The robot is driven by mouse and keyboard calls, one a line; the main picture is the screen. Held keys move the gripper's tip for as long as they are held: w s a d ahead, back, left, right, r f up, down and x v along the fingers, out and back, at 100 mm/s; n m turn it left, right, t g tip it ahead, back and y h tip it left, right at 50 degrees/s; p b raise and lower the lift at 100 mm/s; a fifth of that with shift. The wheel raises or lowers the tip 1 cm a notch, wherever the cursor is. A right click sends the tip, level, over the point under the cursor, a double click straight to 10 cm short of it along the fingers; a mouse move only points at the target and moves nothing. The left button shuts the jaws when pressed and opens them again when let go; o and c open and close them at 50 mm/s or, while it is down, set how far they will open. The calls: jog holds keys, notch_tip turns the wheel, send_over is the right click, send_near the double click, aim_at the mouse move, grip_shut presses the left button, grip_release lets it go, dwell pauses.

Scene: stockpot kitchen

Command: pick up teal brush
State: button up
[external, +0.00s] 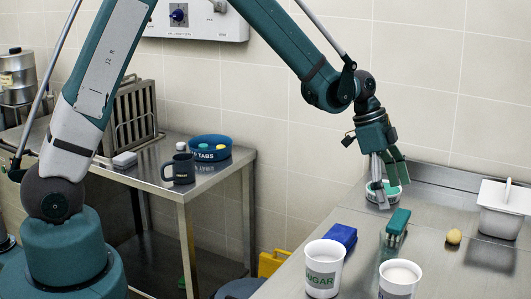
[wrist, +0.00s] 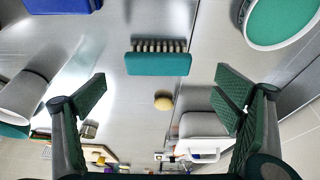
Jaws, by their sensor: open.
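The teal brush (external: 398,222) lies on the metal counter, with a teal block-like back and pale bristles along one side. In the wrist view the brush (wrist: 158,65) is in the upper middle, its bristles toward the top of the picture. My gripper (external: 390,188) points down above the counter, higher than the brush and apart from it. In the wrist view my gripper (wrist: 160,86) has its fingers spread wide, with nothing held between them. The brush appears between the two fingers and a little above their tips in that picture.
A teal-filled bowl (wrist: 285,18) stands behind the gripper. A blue block (external: 343,235), a sugar tub (external: 321,275) and another white tub (external: 400,282) stand nearby. A yellow ball (external: 453,237) and white lidded container (external: 503,210) are to the right. Bare counter surrounds the brush.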

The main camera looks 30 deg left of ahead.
aim_at(399, 217)
jog(key=shift+f, duration=0.1)
jog(key=shift+x, duration=1.2)
jog(key=shift+d+f, duration=0.1)
jog(key=shift+f, duration=0.05)
jog(key=shift+x, duration=2.45)
jog(key=shift+s, duration=0.15)
jog(key=c, duration=1)
